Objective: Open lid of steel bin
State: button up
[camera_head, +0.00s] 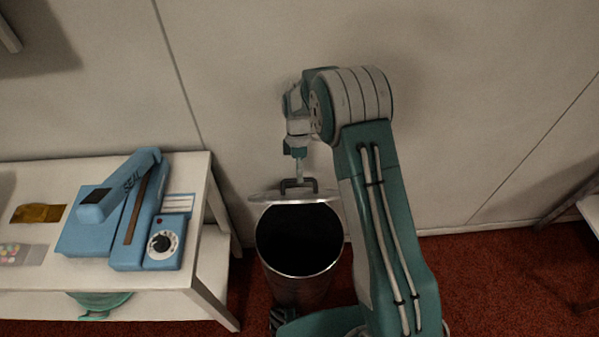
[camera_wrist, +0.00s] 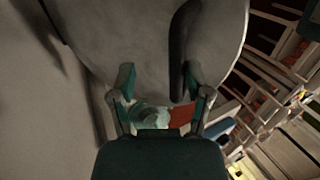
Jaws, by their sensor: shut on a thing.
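The steel bin (camera_head: 298,285) stands on the floor in the head view, its round mouth uncovered and dark inside. Its lid (camera_head: 262,197) is raised at the back of the rim, seen nearly edge-on, with a dark handle (camera_head: 298,184) on its upper side. My gripper (camera_head: 299,178) reaches down to the handle and is shut on it. In the wrist view, the lid (camera_wrist: 135,40) is a large grey disc in front of my gripper (camera_wrist: 163,92). The dark handle (camera_wrist: 180,45) runs down towards the right finger; the exact contact is hard to see.
A white table (camera_head: 196,185) stands left of the bin, with a blue sealing machine (camera_head: 130,225) and a brown packet (camera_head: 38,213) on it. The pale wall (camera_head: 240,90) is close behind the bin. Red carpet (camera_head: 490,265) is open to the right.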

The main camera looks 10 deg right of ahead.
notch_tip(320, 180, up, 10)
dwell(0.6)
jog(key=shift+c, duration=0.3)
